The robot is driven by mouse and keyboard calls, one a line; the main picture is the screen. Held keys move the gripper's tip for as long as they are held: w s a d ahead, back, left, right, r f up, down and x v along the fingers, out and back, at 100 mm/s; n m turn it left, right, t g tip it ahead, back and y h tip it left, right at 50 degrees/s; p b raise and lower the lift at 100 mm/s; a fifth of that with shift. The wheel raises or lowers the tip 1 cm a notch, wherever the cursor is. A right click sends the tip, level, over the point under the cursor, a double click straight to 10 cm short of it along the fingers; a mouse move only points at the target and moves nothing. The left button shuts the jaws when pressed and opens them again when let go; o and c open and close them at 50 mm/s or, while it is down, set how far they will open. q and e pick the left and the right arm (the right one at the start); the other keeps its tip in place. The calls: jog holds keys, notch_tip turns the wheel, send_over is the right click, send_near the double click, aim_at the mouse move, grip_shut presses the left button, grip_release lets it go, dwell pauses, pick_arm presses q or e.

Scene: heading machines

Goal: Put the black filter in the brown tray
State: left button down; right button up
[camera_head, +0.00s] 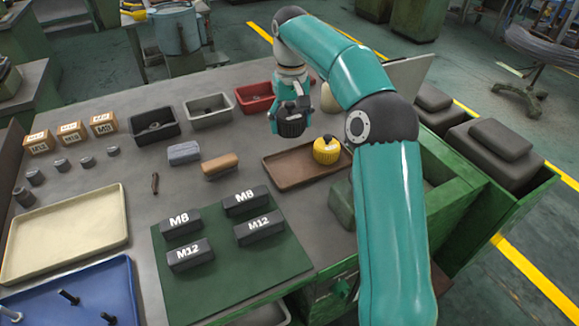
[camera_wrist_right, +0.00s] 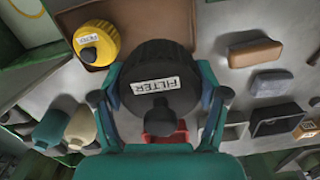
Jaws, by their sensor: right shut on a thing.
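The black filter (camera_head: 291,122) is held in my right gripper (camera_head: 289,112) above the grey tabletop, just beyond the far left corner of the brown tray. In the right wrist view the black filter (camera_wrist_right: 155,80) fills the middle between the fingers, its label facing the camera. The brown tray (camera_head: 290,173) lies flat on the table with a yellow filter (camera_head: 326,150) standing in its right part. The yellow filter (camera_wrist_right: 97,42) and part of the brown tray (camera_wrist_right: 110,12) also show in the wrist view. My left gripper is not in view.
Red (camera_head: 256,97), grey (camera_head: 208,111) and black (camera_head: 153,122) bins stand at the back. A brown block (camera_head: 220,165) and a grey-blue block (camera_head: 184,153) lie left of the tray. Labelled dark blocks sit on a green mat (camera_head: 215,275). The tray's left part is bare.

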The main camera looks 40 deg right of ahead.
aim_at(291, 168)
notch_tip(291, 168, down, 13)
jog(key=shift+r, duration=0.15)
dwell(0.4)
jog(key=o, duration=1.6)
notch_tip(291, 168, up, 12)
jog(key=shift+r, duration=0.1)
jog(key=shift+s, duration=0.1)
